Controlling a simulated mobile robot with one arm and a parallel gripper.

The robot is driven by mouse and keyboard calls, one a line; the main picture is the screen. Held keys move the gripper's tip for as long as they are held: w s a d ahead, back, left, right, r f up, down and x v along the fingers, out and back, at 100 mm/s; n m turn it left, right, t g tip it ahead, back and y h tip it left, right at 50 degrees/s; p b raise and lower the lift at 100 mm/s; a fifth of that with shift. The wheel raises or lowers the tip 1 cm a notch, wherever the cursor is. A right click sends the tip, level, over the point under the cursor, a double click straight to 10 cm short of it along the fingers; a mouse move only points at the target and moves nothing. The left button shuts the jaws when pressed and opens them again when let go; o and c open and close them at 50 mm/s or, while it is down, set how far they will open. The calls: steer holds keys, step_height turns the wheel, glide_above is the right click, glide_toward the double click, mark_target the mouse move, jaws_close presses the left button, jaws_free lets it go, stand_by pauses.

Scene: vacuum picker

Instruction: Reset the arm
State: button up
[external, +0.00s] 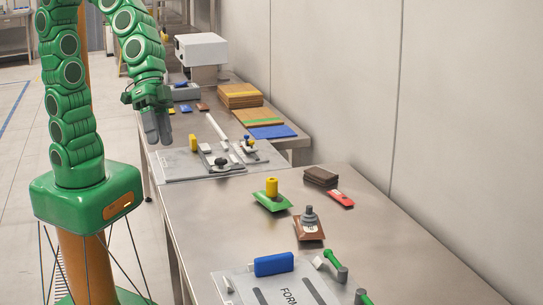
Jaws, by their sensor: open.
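My green arm rises from its base at the left of the external view, bends over at the top and hangs down. My gripper (158,127) points downward at the left edge of the far part of the metal table (190,215). Its grey fingers look slightly apart, with nothing seen between them.
A yellow cylinder on a green pad (272,200), a brown pad with a grey knob (308,225), a red item (341,198) and a blue block (274,264) lie nearer. Cardboard stacks (240,97) and a white machine (201,50) stand farther back. A wall (450,120) bounds the right.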

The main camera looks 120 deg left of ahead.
steer(key=s+a+f+g+y, duration=0.1)
steer(key=s+a, duration=0.3)
steer(key=s, duration=0.5)
steer(key=s+a+f+g+y, duration=0.1)
steer(key=s+a+g, duration=0.2)
steer(key=s, duration=0.6)
steer(key=s+a+f+m+g+y, duration=0.1)
steer(key=s+a+f+g, duration=0.1)
steer(key=s+a, duration=0.4)
steer(key=s, duration=0.3)
steer(key=shift+s+g+y, duration=0.25)
steer(key=shift+g+y, duration=0.15)
